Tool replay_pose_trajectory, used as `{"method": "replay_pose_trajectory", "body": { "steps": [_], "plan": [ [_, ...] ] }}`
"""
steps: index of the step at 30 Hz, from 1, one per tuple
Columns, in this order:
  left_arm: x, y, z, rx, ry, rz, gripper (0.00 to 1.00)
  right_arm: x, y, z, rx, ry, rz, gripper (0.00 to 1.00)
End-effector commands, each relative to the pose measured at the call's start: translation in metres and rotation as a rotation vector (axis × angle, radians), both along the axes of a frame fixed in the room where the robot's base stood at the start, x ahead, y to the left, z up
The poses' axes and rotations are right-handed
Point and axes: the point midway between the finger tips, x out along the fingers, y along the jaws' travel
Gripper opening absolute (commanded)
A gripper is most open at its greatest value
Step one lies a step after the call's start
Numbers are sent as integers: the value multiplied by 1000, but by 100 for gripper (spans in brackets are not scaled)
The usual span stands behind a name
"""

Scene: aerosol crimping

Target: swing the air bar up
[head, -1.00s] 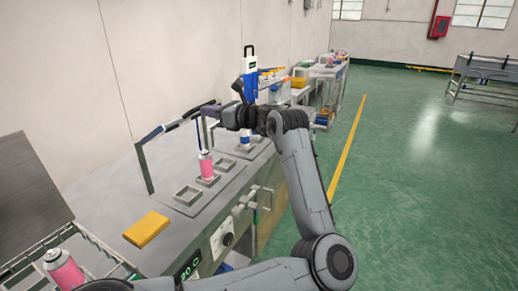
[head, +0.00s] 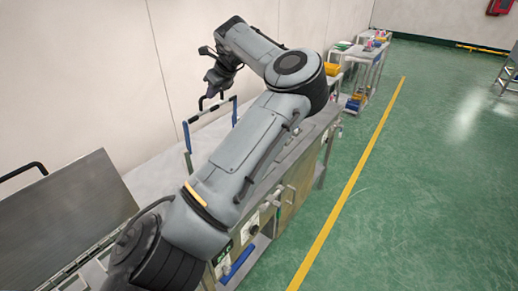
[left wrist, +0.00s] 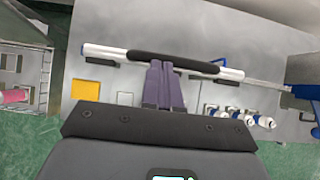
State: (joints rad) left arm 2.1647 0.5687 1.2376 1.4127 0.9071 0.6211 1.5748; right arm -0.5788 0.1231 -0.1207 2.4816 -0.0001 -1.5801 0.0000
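In the left wrist view, the air bar (left wrist: 105,52) runs across the picture. My left gripper (head: 209,95) is just above the bar's black grip. In the left wrist view, its purple fingers (left wrist: 162,68) lie close together, with their tips at the grip's edge. Nothing shows clearly held between them; I cannot tell if the tips touch the bar. My right gripper is out of view.
My left arm hides much of the bench. A grey lid (head: 70,215) stands open at the left. A yellow block (left wrist: 86,90), several white-and-blue items (left wrist: 235,113) and a pink can (left wrist: 14,96) show in the wrist view.

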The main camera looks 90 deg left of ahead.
Motion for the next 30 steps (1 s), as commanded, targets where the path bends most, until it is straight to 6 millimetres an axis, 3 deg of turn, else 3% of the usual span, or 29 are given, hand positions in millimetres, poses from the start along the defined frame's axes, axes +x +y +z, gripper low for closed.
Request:
{"method": "replay_pose_trajectory", "body": {
  "steps": [1, 9, 30],
  "plan": [
    [-5, 5, 8, -24, -31, -1, 0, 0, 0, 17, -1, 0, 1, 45],
    [-22, 21, 6, -43, -50, -2, 0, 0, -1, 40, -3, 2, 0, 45],
    [-31, 27, 3, -38, -45, 1, 0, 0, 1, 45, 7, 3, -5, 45]
  ]
}}
